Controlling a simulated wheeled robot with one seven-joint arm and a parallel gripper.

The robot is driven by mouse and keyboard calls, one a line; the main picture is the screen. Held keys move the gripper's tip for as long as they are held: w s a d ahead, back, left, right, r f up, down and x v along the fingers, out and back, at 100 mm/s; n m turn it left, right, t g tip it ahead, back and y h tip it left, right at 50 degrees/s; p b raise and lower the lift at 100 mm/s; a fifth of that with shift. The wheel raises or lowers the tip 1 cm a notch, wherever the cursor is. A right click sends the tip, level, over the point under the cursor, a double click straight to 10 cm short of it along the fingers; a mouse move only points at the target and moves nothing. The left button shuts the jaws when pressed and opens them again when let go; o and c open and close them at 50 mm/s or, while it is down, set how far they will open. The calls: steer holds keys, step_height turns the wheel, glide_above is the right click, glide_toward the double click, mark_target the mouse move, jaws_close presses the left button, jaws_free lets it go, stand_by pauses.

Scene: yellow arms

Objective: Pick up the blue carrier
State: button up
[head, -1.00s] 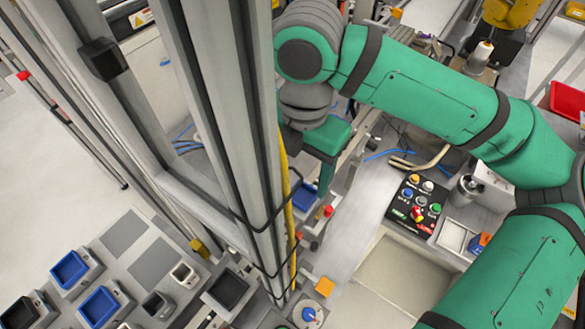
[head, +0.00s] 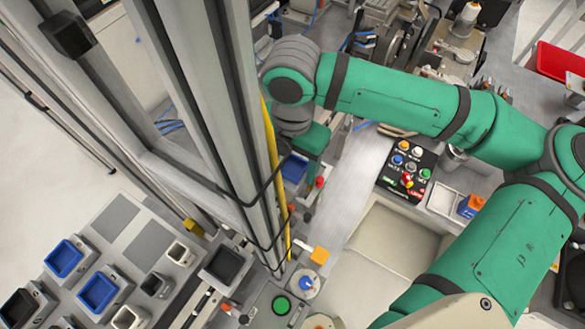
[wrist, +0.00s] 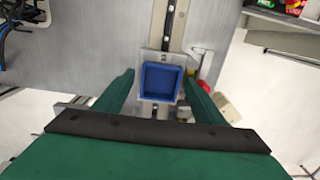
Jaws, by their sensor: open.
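A blue carrier (wrist: 161,80), a small square open-topped tray, sits on a grey metal fixture between my gripper's fingers in the wrist view. In the head view a blue carrier (head: 293,171) shows just left of my gripper (head: 309,165), partly hidden by the fingers and the column. My gripper (wrist: 160,95) is open, with one green finger on each side of the carrier. I cannot tell how high the fingertips are above it. No contact shows.
Other blue trays (head: 98,292) and dark trays stand in holders at the lower left. A metal post (head: 215,110) rises close left of my gripper. A button box (head: 405,170) stands to the right. A red bin (head: 562,62) is at far right.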

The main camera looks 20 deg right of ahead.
steer(key=shift+f, duration=0.3)
steer(key=c, duration=1.1)
steer(key=shift+o, duration=0.2)
